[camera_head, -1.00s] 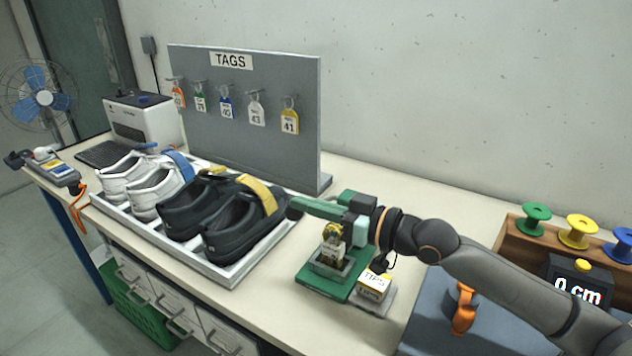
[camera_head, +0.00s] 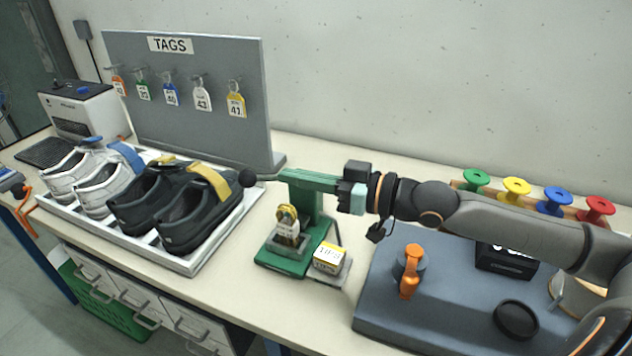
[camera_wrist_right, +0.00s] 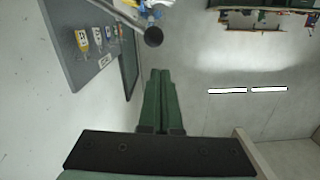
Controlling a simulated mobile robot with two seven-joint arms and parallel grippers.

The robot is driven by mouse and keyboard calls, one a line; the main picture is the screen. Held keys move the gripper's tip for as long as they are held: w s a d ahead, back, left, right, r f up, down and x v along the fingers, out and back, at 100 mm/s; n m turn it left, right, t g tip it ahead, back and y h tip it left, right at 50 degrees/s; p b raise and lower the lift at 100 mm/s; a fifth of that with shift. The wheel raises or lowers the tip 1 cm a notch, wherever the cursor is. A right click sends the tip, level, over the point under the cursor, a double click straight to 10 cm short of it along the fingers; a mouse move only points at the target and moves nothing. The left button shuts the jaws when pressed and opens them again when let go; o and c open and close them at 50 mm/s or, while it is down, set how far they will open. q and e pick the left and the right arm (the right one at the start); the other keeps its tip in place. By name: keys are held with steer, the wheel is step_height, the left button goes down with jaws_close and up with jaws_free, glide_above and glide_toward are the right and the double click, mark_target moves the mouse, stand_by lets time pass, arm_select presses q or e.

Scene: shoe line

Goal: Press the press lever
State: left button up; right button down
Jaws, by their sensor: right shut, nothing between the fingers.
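The green press (camera_head: 303,228) stands on the table right of the shoes. Its lever ends in a black ball knob (camera_head: 247,178) that sticks out to the left. A gold ring and a white tag sit in the press. My right gripper (camera_head: 290,177) comes in from the right above the press, shut and empty. Its green fingers overlap the similarly green press in the head view, so contact there is unclear. In the right wrist view its closed fingers (camera_wrist_right: 160,100) point at the black knob (camera_wrist_right: 153,37), which shows just beyond the tips. My left gripper is not in view.
A tray (camera_head: 190,262) of white and black shoes lies left of the press. A grey TAGS board (camera_head: 225,120) stands behind. A small yellow-and-white box (camera_head: 329,259) is right of the press. A blue-grey mat (camera_head: 440,310) with an orange tool (camera_head: 411,270) lies farther right.

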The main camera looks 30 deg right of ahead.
steer(key=p+v, duration=0.1)
steer(key=v, duration=0.2)
steer(key=shift+p, duration=0.3)
steer(key=shift+s+r, duration=0.1)
steer(key=shift+s, duration=0.05)
stand_by(0.6)
